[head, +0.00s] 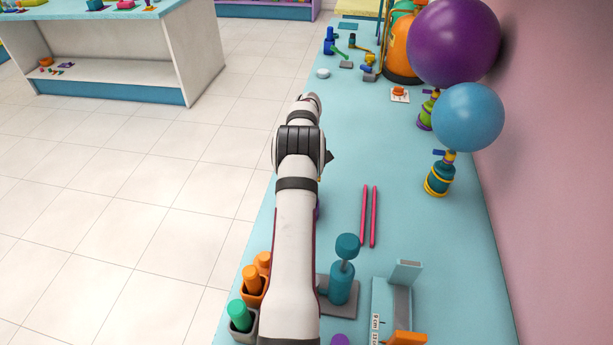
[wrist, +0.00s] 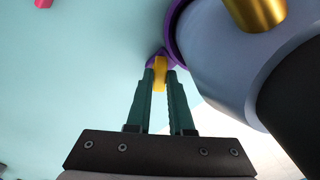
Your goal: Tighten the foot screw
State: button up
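A small yellow piece (wrist: 160,72), which looks like the foot screw, stands out from a purple foot (wrist: 158,56) at the base of a large blue-grey rounded body (wrist: 215,60) in the wrist view. My gripper (wrist: 160,76) has its two dark green fingers on either side of the yellow piece, and the piece fills the gap at their tips. In the head view my arm hides the fingers and the screw. A sliver of something purple (head: 317,210) shows at the arm's right edge there.
A blue balloon (head: 468,117) and a purple balloon (head: 453,40) stand along the pink wall at right. Two pink sticks (head: 368,216) lie right of my arm. A teal pump-like device (head: 342,284) and holders with orange and green cylinders (head: 240,315) are near the front.

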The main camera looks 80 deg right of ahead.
grip_shut()
jog(key=m, duration=0.3)
jog(key=shift+o, duration=2.4)
grip_release()
